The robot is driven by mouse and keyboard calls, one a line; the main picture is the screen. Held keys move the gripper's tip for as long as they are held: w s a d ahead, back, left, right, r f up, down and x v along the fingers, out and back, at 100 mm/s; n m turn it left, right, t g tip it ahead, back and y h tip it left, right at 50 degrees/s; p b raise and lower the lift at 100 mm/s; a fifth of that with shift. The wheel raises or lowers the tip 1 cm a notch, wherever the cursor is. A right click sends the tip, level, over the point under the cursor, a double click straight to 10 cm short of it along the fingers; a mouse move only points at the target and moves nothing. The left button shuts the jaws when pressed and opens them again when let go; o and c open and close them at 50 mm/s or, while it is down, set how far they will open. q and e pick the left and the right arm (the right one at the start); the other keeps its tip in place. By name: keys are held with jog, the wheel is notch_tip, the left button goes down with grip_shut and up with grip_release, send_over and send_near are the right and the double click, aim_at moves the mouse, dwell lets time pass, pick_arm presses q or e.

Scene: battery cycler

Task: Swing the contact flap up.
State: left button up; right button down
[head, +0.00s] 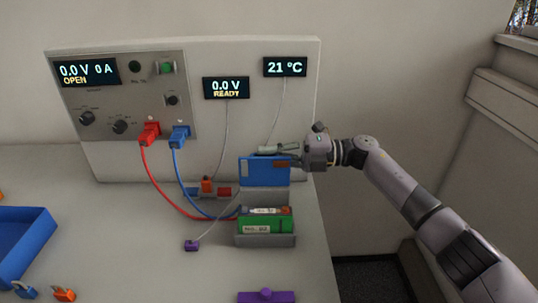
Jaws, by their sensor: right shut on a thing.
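The contact flap (262,177) is a blue plate standing roughly upright behind a grey cell holder (264,240). A green cell (262,223) labelled "No. 22" lies in that holder. My right gripper (275,157) comes in from the right and is shut on the top edge of the flap. Its fingers hide part of that edge. The flap's hinge is not clear to see. My left gripper is not in view.
A panel at the back carries a cycler unit (128,95) reading "OPEN" and two displays. A red lead (158,185) and a blue lead (184,185) run towards the holder. A blue tray (40,255) and orange clips (63,294) are at left. A purple part (266,297) lies in front.

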jog(key=shift+w+f, duration=0.1)
jog(key=shift+f, duration=0.1)
dwell(0.3)
jog(key=c, duration=1.9)
grip_release()
jog(key=shift+o, duration=0.9)
jog(key=shift+d, duration=0.1)
jog(key=d, duration=1.2)
jog(key=shift+r, duration=0.1)
